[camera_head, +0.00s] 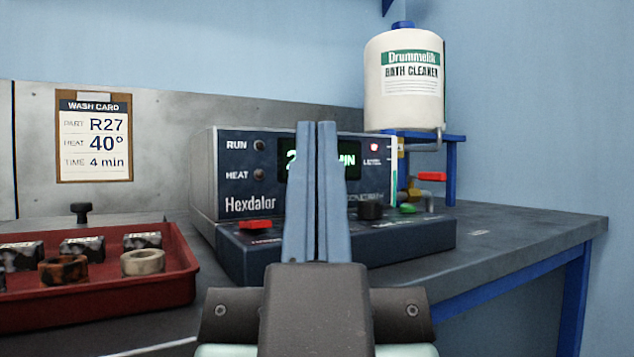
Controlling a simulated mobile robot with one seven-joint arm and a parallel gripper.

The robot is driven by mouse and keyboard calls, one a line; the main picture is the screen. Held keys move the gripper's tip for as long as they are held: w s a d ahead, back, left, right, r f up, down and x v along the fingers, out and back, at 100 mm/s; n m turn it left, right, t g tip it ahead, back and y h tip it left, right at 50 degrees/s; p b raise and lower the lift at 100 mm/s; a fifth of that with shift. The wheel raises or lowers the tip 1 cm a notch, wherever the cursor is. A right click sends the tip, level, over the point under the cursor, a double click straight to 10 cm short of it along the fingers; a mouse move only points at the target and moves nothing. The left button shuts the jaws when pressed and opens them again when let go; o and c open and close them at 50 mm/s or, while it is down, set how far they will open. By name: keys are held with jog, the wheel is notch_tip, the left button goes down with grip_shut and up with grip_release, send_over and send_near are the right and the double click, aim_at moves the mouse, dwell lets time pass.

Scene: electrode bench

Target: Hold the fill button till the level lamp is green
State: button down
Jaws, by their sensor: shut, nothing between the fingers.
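The Hexdalor unit (208,165) stands on the bench, with its display partly hidden by my fingers. Its level lamp (374,147), at the right of the face, glows red. On the sloping lower panel (420,236) are a red button (262,225) at left, a black knob (370,210) and a green button (407,208) at right. I cannot read which button is marked fill. My gripper (317,126) is shut and empty, pointing up in front of the display. It hides the panel's middle; I cannot tell whether it touches anything.
A white Drummelik bath cleaner container (404,100) sits on a blue stand (452,165) behind right, with a red-handled tap (431,177) below. A red tray (110,306) with several parts lies at left. A wash card (94,137) hangs behind. The bench's right end (530,228) is clear.

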notch_tip(320, 180, up, 13)
jog(key=p, duration=1.3)
